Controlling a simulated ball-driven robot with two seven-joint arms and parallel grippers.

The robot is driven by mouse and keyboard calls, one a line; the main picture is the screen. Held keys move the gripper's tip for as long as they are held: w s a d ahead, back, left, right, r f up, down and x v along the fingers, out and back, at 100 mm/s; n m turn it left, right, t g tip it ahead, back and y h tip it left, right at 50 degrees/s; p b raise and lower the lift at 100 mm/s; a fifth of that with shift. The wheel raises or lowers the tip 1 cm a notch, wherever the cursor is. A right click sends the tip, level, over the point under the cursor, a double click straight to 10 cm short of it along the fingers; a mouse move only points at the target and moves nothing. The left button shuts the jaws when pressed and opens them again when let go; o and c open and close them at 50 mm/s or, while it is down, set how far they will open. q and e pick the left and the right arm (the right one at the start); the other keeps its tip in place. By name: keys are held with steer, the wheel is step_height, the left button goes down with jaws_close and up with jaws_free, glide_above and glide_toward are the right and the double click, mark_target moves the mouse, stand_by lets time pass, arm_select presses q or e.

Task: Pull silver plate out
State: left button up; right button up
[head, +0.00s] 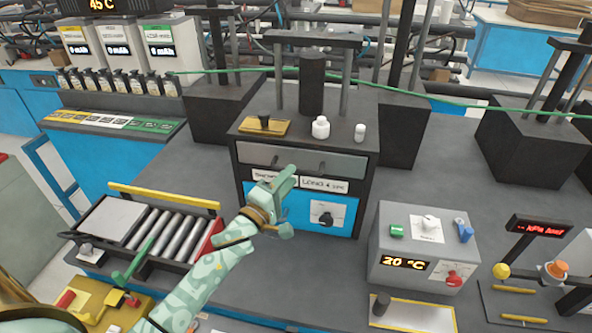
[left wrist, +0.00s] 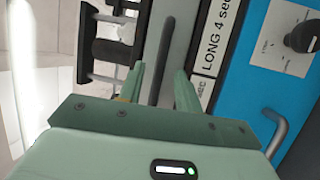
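A flat silver-grey plate (head: 112,220) also lies on the roller tray at left; I cannot tell which is meant. My left gripper (head: 287,180) is in front of the box, hiding part of its front. In the left wrist view its fingers (left wrist: 160,82) are apart, with a dark bar (left wrist: 167,45) between them in the picture. Contact is unclear. My right gripper is not in view.
The roller tray (head: 165,190) has a yellow back rail and a red end block. A grey temperature box (head: 425,245) reading 20 °C stands at right. A blue panel with a black knob (head: 325,213) is below the labels. Table between tray and press is clear.

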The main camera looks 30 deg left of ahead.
arm_select(q)
steer(key=shift+x, duration=1.9)
jaws_close()
steer(key=shift+s+d+p, duration=0.2)
steer(key=shift+s+p, duration=0.15)
steer(key=shift+s, duration=0.15)
steer(key=s+d+p, duration=0.2)
steer(key=s+p, duration=0.3)
steer(key=s, duration=0.5)
steer(key=s+d+p, duration=0.3)
steer(key=s+p, duration=0.2)
steer(key=s, duration=0.5)
steer(key=shift+s, duration=0.35)
steer(key=shift+d+f, duration=0.1)
steer(key=shift+d, duration=0.05)
